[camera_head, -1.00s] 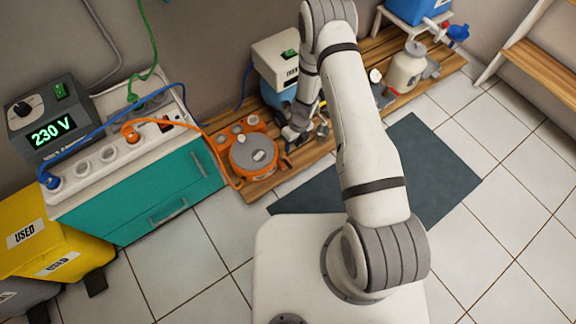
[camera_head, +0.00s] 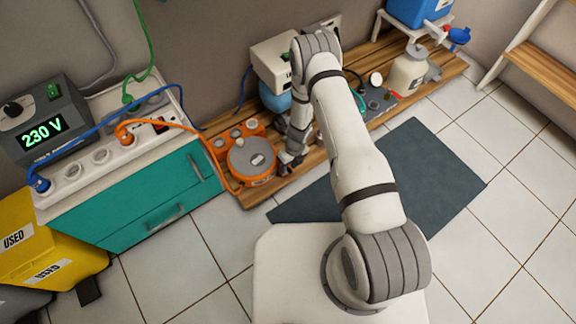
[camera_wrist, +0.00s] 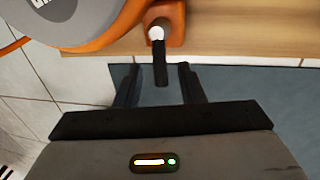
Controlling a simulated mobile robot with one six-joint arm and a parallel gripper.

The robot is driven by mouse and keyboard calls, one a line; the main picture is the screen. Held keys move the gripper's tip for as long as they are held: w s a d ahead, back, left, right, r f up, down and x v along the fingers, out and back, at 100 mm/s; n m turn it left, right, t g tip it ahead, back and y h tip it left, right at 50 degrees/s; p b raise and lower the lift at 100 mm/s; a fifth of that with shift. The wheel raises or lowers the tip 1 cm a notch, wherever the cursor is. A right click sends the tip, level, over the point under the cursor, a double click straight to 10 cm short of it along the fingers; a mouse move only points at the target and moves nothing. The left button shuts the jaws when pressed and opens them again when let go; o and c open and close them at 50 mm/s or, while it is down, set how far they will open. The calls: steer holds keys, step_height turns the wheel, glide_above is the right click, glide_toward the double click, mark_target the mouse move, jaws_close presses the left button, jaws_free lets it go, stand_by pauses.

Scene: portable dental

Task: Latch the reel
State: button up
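The orange reel (camera_head: 252,161) with a grey round top sits on the wooden platform, right of the teal cabinet. Part of it shows at the top left of the wrist view (camera_wrist: 90,38). Beside it in that view is an orange bracket (camera_wrist: 172,14) with a black lever (camera_wrist: 161,68) and a white round end or pin. My gripper (camera_wrist: 158,66) is open, with one dark finger on each side of the lever and gaps visible. In the head view my gripper (camera_head: 287,168) is at the reel's right side, partly hidden by my arm.
An orange cable (camera_head: 190,137) runs from the power strip (camera_head: 75,172) to the reel. The wooden platform (camera_head: 330,140) also carries a white-and-blue unit and a pale jar (camera_head: 407,72). A dark mat (camera_head: 400,185) lies on clear tiled floor.

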steer(key=shift+c, duration=0.5)
jaws_close()
steer(key=shift+a, duration=0.2)
steer(key=shift+d, duration=0.15)
